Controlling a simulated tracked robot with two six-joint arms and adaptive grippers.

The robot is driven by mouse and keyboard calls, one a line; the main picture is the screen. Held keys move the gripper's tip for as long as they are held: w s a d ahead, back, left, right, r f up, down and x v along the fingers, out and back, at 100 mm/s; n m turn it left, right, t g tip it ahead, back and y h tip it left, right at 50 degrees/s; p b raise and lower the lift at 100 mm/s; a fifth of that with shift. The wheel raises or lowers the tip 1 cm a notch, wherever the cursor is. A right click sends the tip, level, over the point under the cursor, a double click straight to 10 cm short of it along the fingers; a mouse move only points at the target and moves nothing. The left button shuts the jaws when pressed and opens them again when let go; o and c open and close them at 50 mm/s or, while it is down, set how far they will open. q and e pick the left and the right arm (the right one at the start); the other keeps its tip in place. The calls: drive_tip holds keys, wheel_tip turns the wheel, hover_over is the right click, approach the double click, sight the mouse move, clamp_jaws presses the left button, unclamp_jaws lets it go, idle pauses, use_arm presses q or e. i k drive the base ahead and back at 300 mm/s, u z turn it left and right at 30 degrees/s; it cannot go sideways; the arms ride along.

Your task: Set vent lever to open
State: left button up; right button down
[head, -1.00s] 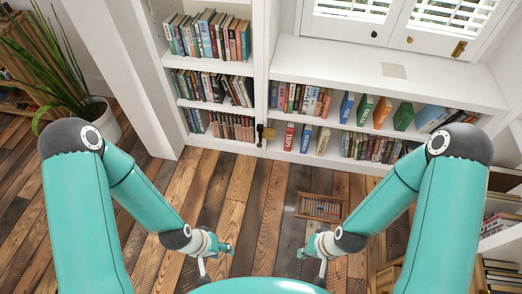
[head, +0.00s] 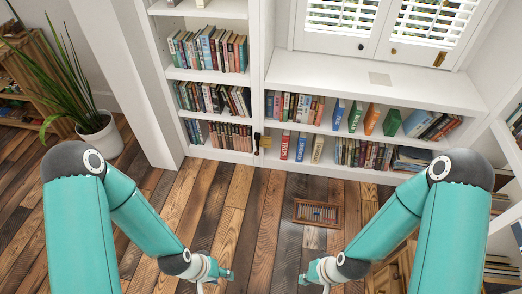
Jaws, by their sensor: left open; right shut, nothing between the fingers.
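A wooden floor vent (head: 318,213) with a slatted grille lies in the plank floor, in the lower middle of the head view. Its lever is too small to make out. My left gripper (head: 224,278) is open, low in the view, to the left of the vent and nearer to me. My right gripper (head: 308,277) is shut and empty, below the vent in the picture and apart from it. The lower parts of both grippers are close to the bottom edge of the view.
A white bookcase (head: 257,70) with several books stands behind the vent. A small black and brass fitting (head: 260,143) sits at its base. A potted plant (head: 100,136) stands at left, a wooden cabinet (head: 385,277) at lower right. The floor around the vent is clear.

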sight(257, 135)
drive_tip(key=z, duration=0.35)
drive_tip(key=i, duration=1.1)
drive_tip(key=z, duration=0.4)
